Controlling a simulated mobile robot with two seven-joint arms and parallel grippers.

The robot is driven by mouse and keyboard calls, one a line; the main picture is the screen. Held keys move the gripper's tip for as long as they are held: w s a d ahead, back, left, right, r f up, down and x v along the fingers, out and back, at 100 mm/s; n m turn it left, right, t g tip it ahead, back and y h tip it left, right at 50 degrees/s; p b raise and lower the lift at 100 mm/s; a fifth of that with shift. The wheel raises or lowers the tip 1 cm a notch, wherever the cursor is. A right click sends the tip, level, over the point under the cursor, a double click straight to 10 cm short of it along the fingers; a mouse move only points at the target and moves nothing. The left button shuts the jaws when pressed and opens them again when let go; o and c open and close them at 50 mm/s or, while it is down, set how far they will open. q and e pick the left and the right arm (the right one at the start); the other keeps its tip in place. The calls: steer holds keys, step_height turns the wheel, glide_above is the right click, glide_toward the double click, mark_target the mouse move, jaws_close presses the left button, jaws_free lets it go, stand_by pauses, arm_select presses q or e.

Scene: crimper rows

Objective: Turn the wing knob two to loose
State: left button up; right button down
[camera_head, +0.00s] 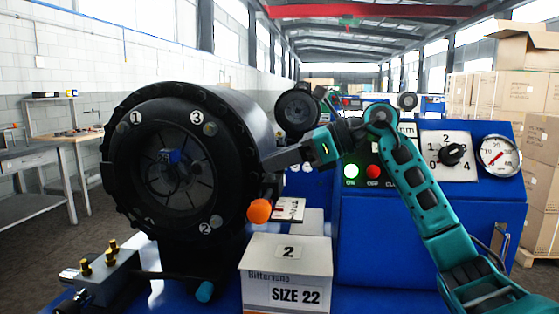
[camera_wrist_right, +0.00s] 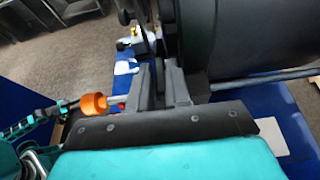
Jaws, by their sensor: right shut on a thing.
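The round black crimper head (camera_head: 240,130) carries pale number discs 1, 2 and 3 on its face. A small grey knob, which I take as wing knob two (camera_head: 217,220), sits at the lower right beside disc 2. My right gripper (camera_head: 265,163) reaches in from the right, with its fingers at the head's right rim, above and right of that knob and apart from it. In the right wrist view, the dark fingers (camera_wrist_right: 163,82) lie close together beside the head (camera_wrist_right: 245,40). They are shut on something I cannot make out. My left gripper is not in view.
An orange ball handle (camera_head: 260,210) stands just below the right gripper. A white SIZE 22 box (camera_head: 286,275) is in front. Brass fittings (camera_head: 112,247) stand at the lower left. The blue control panel (camera_head: 430,215) is at the right, behind my right arm.

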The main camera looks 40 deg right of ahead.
steer(key=shift+d+r+n+g+y+p, duration=0.15)
steer(key=shift+n+g+y+p, duration=0.15)
steer(key=shift+n+g+p, duration=0.15)
steer(key=shift+w+r+n+g+y+p, duration=0.2)
steer(key=shift+n+g+y+p, duration=0.6)
steer(key=shift+p, duration=0.3)
steer(key=shift+f+n+g+y+p, duration=0.1)
steer(key=shift+n+g+y+p, duration=0.2)
steer(key=shift+n+g+p, duration=0.35)
steer(key=shift+f+n, duration=0.2)
steer(key=shift+n, duration=0.1)
steer(key=c, duration=1.2)
jaws_free()
steer(key=shift+o, duration=0.2)
